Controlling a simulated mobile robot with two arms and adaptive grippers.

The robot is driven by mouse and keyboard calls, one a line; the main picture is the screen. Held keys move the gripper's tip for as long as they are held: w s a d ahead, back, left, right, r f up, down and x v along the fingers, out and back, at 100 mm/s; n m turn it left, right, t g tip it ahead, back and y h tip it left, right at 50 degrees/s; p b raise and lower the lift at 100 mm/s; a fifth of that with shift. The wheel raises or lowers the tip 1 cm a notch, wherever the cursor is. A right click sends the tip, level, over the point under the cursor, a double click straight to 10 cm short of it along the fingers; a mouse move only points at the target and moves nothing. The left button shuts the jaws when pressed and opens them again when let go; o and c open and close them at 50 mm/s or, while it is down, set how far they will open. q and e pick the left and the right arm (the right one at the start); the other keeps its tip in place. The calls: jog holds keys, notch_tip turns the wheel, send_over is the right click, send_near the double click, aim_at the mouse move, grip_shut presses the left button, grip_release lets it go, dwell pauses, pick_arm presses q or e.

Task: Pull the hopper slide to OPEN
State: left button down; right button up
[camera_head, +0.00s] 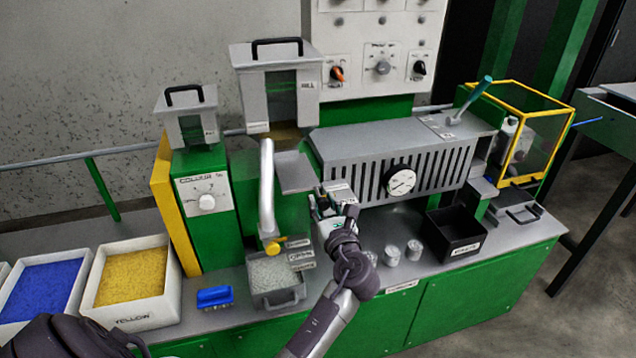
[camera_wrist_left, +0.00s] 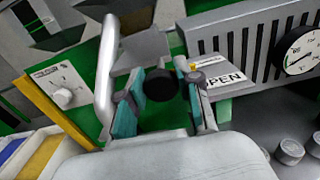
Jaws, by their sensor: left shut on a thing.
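The hopper slide is a flat grey plate (camera_head: 295,172) sticking out below the hopper (camera_head: 278,90), left of the slotted grey housing. In the left wrist view the plate (camera_wrist_left: 142,52) lies just beyond my fingers, with a black round knob (camera_wrist_left: 162,86) at its near end. My left gripper (camera_head: 328,203) is at the plate's right front end. In the left wrist view its two teal-padded fingers (camera_wrist_left: 160,100) stand on either side of the knob, shut on it. A label reading OPEN (camera_wrist_left: 222,79) is just right of the fingers. My right gripper is not in view.
A slotted housing with a dial (camera_head: 399,181) is close on the right. A silver pipe (camera_head: 267,190) with a yellow knob stands left, above a bin of pale pellets (camera_head: 274,276).

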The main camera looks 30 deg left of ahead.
pick_arm(q)
jog(key=shift+d+f, duration=0.1)
jog(key=shift+f, duration=0.1)
jog(key=c, duration=1)
grip_release()
jog(key=shift+o, duration=1)
jog(key=shift+s+d+r, duration=0.1)
jog(key=shift+s+r, duration=0.05)
jog(key=shift+r, duration=0.05)
jog(key=v, duration=1.2)
